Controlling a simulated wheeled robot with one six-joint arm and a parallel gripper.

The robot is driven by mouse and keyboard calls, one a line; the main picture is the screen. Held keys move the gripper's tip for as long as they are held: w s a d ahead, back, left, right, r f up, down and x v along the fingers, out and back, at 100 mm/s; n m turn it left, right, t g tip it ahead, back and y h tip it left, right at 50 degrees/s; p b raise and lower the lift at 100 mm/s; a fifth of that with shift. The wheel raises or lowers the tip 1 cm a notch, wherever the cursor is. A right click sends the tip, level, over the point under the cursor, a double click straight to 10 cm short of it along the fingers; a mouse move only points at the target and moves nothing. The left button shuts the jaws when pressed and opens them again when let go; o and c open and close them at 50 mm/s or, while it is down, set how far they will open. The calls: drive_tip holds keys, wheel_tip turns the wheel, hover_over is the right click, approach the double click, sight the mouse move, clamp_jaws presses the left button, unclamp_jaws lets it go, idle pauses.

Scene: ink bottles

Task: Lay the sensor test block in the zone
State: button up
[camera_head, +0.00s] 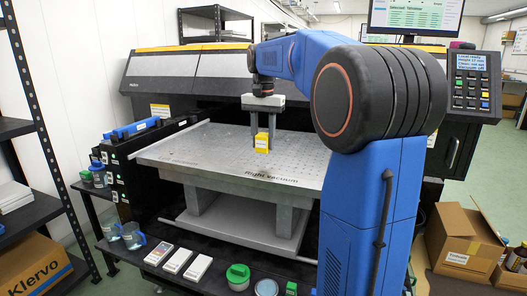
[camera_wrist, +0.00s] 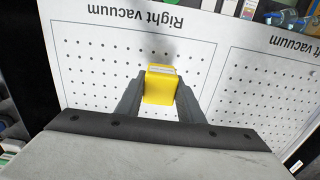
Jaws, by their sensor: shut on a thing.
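The yellow sensor test block (camera_head: 262,143) is between the two fingers of my gripper (camera_head: 263,134), which is shut on it and points down over the perforated printer bed (camera_head: 205,147). In the wrist view the block (camera_wrist: 159,88) has a pale label on its upper edge, and my gripper (camera_wrist: 160,80) holds it from both sides. The block is over the outlined zone marked "Right vacuum" (camera_wrist: 85,45), with a shadow beside it. I cannot tell whether the block touches the bed or hangs just above it.
A second outlined zone, "Left vacuum" (camera_wrist: 270,85), lies to the right in the wrist view. The bed around the block is clear. White boxes (camera_head: 176,261) and a green-lidded jar (camera_head: 238,275) stand on the front shelf. A cardboard box (camera_head: 458,240) is at right.

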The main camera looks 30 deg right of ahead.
sight(263, 151)
drive_tip(key=shift+f, duration=2)
drive_tip(key=o, duration=1.1)
drive_tip(key=shift+f, duration=0.1)
wheel_tip(263, 151, up, 12)
drive_tip(key=shift+r, duration=0.15)
drive_tip(key=shift+s, duration=0.1)
